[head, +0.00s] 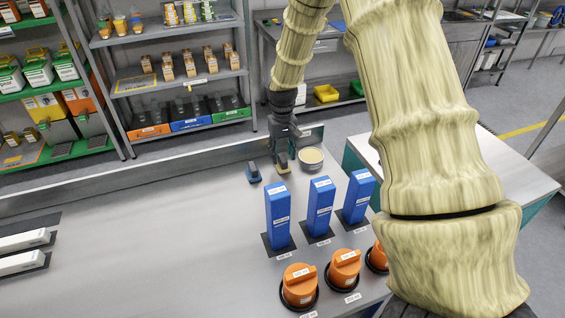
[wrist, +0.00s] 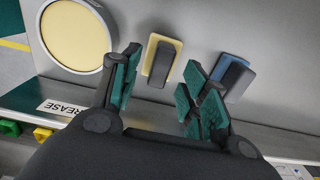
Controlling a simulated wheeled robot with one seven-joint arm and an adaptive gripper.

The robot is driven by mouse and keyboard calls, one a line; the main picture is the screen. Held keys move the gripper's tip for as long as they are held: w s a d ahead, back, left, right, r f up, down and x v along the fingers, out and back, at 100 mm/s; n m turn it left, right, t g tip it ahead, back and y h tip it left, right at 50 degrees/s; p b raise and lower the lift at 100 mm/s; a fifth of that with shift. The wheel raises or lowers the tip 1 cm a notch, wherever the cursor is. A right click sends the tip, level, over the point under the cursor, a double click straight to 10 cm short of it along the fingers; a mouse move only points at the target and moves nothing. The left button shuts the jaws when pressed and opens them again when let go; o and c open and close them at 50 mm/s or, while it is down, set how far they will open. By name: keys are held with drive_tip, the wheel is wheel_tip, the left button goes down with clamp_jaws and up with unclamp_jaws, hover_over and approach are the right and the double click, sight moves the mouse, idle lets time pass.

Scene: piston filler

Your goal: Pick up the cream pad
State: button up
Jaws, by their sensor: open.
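The cream pad (wrist: 158,55) lies on the grey bench; it has a dark grip block on top. In the wrist view it sits just beyond and between the fingertips of my gripper (wrist: 163,80), apart from both. My gripper is open and empty, with green finger pads. In the head view my gripper (head: 284,153) points down right over the cream pad (head: 284,169), partly hiding it. A similar blue pad (wrist: 233,76) lies to the right of the cream pad in the wrist view; it is left of my gripper in the head view (head: 253,173).
A round tin of cream-coloured grease (head: 314,157) stands close right of the cream pad. A raised bench edge (head: 150,178) runs behind. Blue upright boxes (head: 278,213) and orange capped containers (head: 298,285) stand nearer. The bench's middle left is clear.

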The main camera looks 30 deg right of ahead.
sight(283, 158)
drive_tip(key=shift+s+f+p, duration=0.1)
drive_tip(key=shift+f+p, duration=0.2)
drive_tip(key=shift+f, duration=1.3)
clamp_jaws()
